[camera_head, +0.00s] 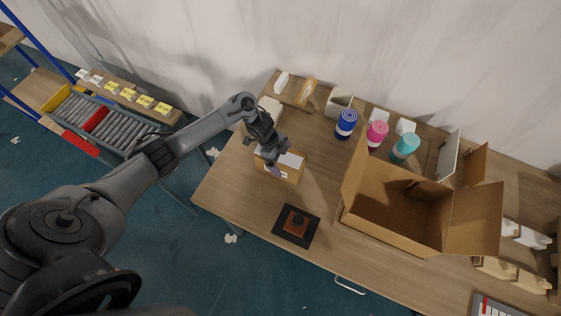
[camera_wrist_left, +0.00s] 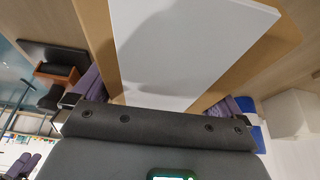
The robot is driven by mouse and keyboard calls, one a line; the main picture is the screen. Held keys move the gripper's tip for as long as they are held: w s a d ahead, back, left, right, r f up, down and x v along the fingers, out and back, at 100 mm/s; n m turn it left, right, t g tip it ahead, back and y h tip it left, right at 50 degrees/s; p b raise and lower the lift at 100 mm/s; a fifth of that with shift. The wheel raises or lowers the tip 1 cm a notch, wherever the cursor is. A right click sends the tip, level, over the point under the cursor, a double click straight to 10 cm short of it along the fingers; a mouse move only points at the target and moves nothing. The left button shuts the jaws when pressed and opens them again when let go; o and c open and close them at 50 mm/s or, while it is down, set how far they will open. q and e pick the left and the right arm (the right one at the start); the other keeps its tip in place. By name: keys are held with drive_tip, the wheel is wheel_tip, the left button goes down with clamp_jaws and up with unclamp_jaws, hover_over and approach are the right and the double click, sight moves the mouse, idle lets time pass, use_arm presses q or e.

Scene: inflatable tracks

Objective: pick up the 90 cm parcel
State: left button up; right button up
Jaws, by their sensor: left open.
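A small brown cardboard parcel (camera_head: 291,175) with a white label on top lies on the wooden table, left of the big open box. I cannot read a size on it. My left gripper (camera_head: 274,159) is over the parcel, with its purple-tipped fingers apart. In the left wrist view the parcel (camera_wrist_left: 284,38) and its white label fill the upper middle, close to the left gripper (camera_wrist_left: 160,104). The fingers show on either side of it; I cannot tell whether they touch it. My right gripper is not in view.
A large open cardboard box (camera_head: 395,230) stands on the right of the table (camera_head: 235,190). A brown stamp-like block (camera_head: 296,222) sits on a black pad in front.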

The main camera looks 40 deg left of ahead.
use_arm(q)
drive_tip(key=shift+f, duration=0.2)
drive_tip(key=shift+c, duration=0.5)
drive_tip(key=c, duration=0.9)
drive_tip(key=shift+d, duration=0.1)
drive_tip(key=c, duration=0.4)
drive_tip(key=shift+o, duration=0.2)
drive_tip(key=shift+w+r, duration=0.1)
drive_tip(key=shift+r, duration=0.1)
